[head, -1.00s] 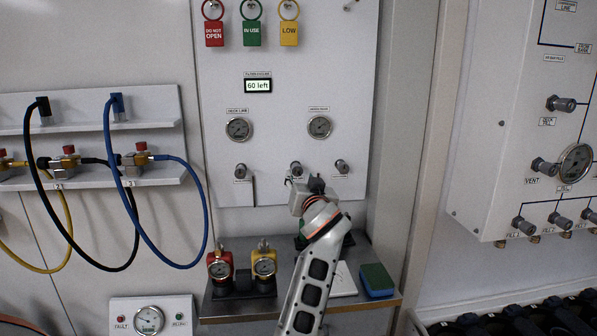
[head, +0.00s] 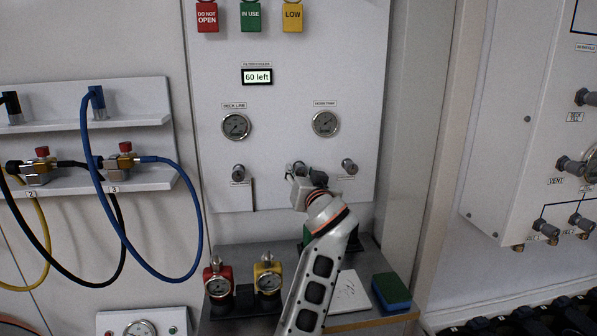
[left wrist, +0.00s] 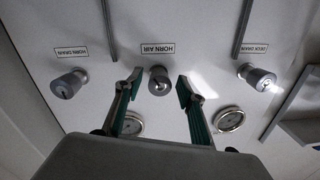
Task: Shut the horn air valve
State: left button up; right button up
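The horn air valve (left wrist: 159,82) is a small round grey knob on the white panel, beside its "HORN AIR" label (left wrist: 157,49) in the left wrist view. My left gripper (left wrist: 160,90) is open, with one green-padded finger on each side of the knob in that view. Gaps show between the fingers and the knob; I cannot tell how deep the fingers reach. In the head view my left gripper (head: 304,172) is at the panel's middle valve and mostly hides it. My right gripper is not in view.
The horn drain knob (left wrist: 70,84) and the deck drain knob (left wrist: 257,78) flank the valve. Gauges (head: 236,126) sit above. Below is a shelf with a red gauge unit (head: 217,283), a yellow one (head: 268,278) and a green-blue sponge (head: 391,293).

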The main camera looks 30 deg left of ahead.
pick_arm(q)
jog(key=shift+w+a, duration=0.1)
jog(key=shift+w, duration=0.05)
jog(key=shift+c, duration=0.4)
grip_shut()
jog(key=shift+r, duration=0.1)
